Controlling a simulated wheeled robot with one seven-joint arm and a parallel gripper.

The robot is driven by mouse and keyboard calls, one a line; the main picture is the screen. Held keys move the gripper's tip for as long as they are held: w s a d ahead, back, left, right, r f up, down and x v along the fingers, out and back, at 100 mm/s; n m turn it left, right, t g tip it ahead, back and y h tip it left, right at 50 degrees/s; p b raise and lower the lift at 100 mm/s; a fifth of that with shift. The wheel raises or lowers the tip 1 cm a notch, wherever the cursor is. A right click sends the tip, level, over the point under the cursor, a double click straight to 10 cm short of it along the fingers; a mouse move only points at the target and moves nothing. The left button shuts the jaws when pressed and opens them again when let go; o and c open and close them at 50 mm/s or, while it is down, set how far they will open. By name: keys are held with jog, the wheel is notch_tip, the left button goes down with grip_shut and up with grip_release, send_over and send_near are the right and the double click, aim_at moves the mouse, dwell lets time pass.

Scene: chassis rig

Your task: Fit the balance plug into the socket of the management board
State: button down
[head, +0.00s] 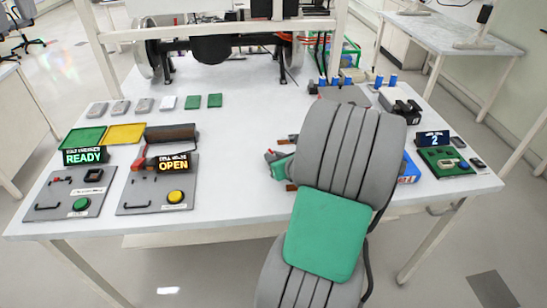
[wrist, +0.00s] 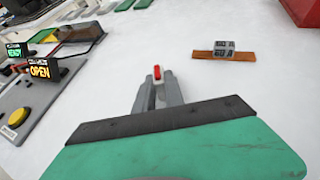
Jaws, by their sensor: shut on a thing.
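In the wrist view my gripper (wrist: 157,78) is shut on a small red piece, which I take to be the balance plug (wrist: 157,72). The plug shows between the fingertips, held above the white table; its lower part is hidden by the fingers. In the head view my arm hides most of the gripper and the plug.
Grey panels with READY (head: 85,156) and OPEN (head: 174,163) displays stand at the left. A brown strip with a grey block (wrist: 224,52) lies ahead of the gripper. A blue box (head: 409,169) is partly behind my arm. The table's middle left is clear.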

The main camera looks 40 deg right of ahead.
jog(key=c, duration=1.4)
grip_release()
jog(key=shift+f, duration=0.1)
